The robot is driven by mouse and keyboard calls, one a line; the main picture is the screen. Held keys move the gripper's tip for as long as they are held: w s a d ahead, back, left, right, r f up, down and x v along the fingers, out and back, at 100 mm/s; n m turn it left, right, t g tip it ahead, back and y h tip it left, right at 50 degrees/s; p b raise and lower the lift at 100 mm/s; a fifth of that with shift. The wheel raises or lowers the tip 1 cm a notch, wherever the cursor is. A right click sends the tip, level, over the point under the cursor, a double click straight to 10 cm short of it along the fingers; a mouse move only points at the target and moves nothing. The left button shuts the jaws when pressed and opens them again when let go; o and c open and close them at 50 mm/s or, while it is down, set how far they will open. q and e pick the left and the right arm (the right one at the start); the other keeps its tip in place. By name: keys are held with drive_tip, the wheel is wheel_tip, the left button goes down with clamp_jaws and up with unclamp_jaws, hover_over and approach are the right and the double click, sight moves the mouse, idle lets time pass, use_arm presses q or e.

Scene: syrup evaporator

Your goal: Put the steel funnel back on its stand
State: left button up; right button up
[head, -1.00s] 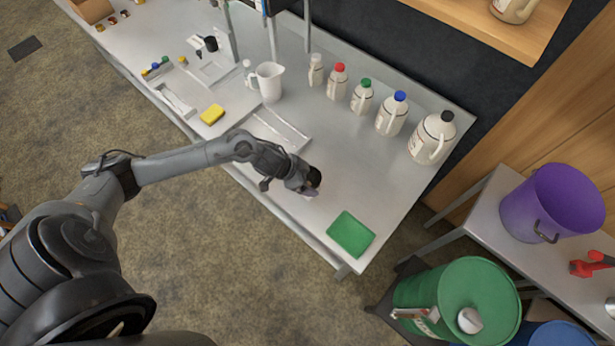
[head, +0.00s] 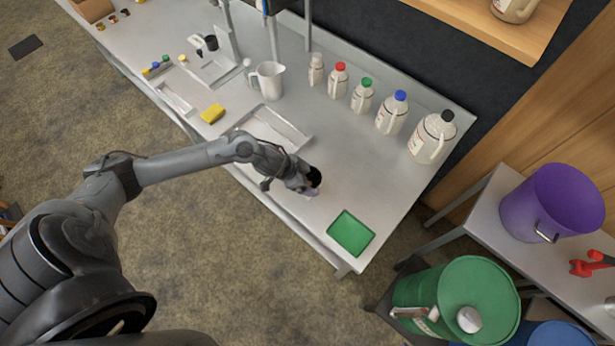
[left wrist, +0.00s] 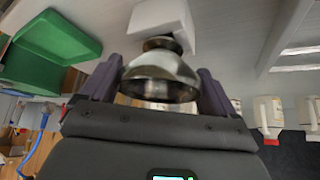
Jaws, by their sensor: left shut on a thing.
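The steel funnel (left wrist: 160,78) is between the two dark fingers of my left gripper (left wrist: 160,85) in the left wrist view. Its wide mouth faces the camera and its narrow end points away, towards a white block (left wrist: 163,18). The block may be the stand; I cannot tell whether the funnel touches it. In the head view my left gripper (head: 312,188) is low over the steel bench, between a shallow tray and a green square. The arm hides the funnel and block there. My right gripper is out of view.
The green square tray (head: 351,233) lies near the bench end. Several white jugs (head: 392,113) line the back edge. A green drum (head: 470,290) stands off the end.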

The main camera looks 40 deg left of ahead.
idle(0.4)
use_arm(q)
drive_tip(key=o, duration=0.8)
drive_tip(key=shift+c, duration=0.2)
drive_tip(key=shift+r+p, duration=0.8)
drive_tip(key=shift+p, duration=0.2)
drive_tip(key=shift+r+p, duration=2.65)
drive_tip(key=shift+p, duration=0.6)
